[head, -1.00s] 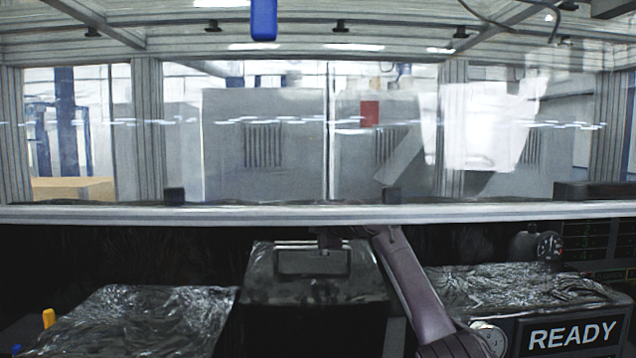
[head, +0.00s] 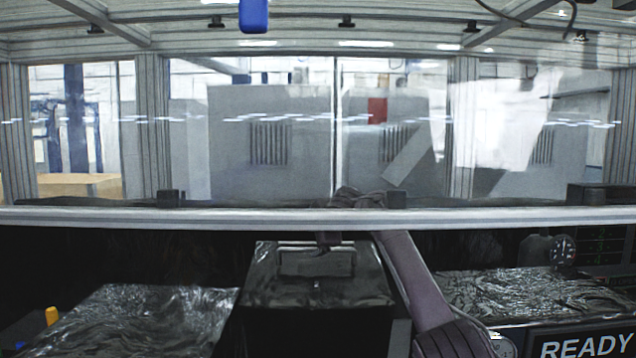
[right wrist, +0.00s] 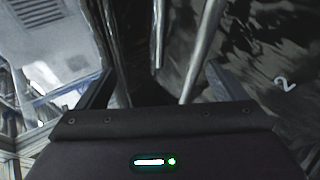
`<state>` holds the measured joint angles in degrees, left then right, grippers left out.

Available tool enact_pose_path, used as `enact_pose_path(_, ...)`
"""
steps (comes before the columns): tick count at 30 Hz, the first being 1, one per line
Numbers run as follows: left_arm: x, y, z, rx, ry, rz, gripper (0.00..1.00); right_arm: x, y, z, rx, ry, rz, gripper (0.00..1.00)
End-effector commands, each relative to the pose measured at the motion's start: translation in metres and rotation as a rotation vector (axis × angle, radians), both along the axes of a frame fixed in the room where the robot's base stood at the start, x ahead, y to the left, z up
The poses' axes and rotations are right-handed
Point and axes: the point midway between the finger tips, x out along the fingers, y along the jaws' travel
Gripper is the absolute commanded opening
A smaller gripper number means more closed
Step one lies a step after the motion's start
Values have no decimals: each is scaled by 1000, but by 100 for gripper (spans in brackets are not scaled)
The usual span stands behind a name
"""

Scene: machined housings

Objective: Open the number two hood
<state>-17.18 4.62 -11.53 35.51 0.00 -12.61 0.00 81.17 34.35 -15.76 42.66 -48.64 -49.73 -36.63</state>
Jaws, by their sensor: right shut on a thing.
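The number two hood is the dark, glossy box cover (head: 318,292) at the centre of the head view, with a bar handle (head: 316,275) at its back. A white figure 2 shows on a dark glossy surface (right wrist: 286,84) in the right wrist view. My right gripper (head: 328,240) is at the back top edge of the hood, by the handle, its fingers partly hidden behind the rail. My left gripper is out of view.
A pale horizontal rail (head: 180,216) crosses in front of the glass window above the hood. Foil-like dark covers stand to the left (head: 150,315) and right (head: 530,295). A READY sign (head: 588,347) and a gauge (head: 563,250) are at the right.

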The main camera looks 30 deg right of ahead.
Motion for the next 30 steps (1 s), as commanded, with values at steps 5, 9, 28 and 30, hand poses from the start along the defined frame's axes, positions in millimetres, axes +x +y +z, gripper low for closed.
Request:
enact_pose_path(5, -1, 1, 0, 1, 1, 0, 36, -6, -3, 27, 7, -38, -3, 70)
enact_pose_path(9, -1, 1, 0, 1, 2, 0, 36, -11, -5, 34, 4, -36, -4, 36)
enact_pose_path(28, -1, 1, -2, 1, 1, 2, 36, -34, -10, 63, 2, -19, -4, 36)
enact_pose_path(30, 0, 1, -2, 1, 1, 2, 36, -36, -11, 67, 2, -19, -4, 36)
